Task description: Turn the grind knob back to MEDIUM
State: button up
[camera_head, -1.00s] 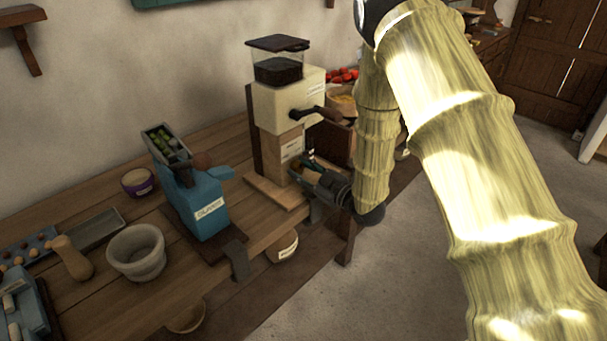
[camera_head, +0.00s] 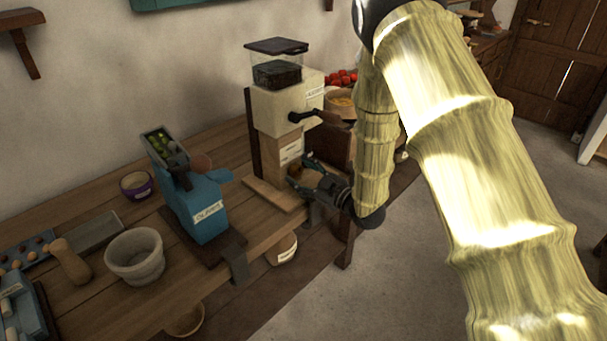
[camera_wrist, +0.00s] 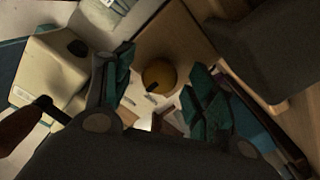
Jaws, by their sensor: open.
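The grinder (camera_head: 278,110) is cream-coloured, with a dark hopper on top and a wooden lower part (camera_head: 290,145), and stands on the bench. In the wrist view, the round yellow-brown grind knob (camera_wrist: 158,76) has a dark pointer mark at its lower edge. Small white labels (camera_wrist: 186,102) lie around it, too blurred to read. My gripper (camera_head: 299,170) is open in front of the lower part. In the wrist view, the fingers of my gripper (camera_wrist: 162,64) stand apart on either side of the knob, with gaps visible. I cannot tell which label the pointer meets.
The grinder's crank (camera_head: 318,117) sticks out above my gripper; it also shows in the wrist view (camera_wrist: 45,106). A blue device (camera_head: 203,205) and a grey bowl (camera_head: 134,255) stand to the left. A basket (camera_head: 340,102) is behind. The floor at right is clear.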

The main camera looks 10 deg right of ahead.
jog(key=v, duration=1.1)
jog(key=shift+s+d, duration=0.25)
jog(key=shift+d, duration=0.1)
jog(key=s+d+f+m+g+h+p, duration=0.1)
jog(key=s+f+m+g+h, duration=0.25)
jog(key=s+f, duration=0.65)
jog(key=s+d+f+m+g+h+p, duration=0.1)
jog(key=s+d+f+m+g+h, duration=0.3)
jog(key=f, duration=1)
jog(key=s+f+m+g+h, duration=0.1)
jog(key=s+f+m+g, duration=0.2)
jog(key=s, duration=1)
jog(key=s+f+m+g+h, duration=0.2)
jog(key=s+f+m+g, duration=0.1)
jog(key=s, duration=1)
jog(key=shift+a+f+g+p, duration=0.35)
jog(key=shift+a+f+p, duration=0.05)
jog(key=shift+f, duration=0.45)
jog(key=shift+s+m+h, duration=0.1)
jog(key=shift+m+h, duration=0.15)
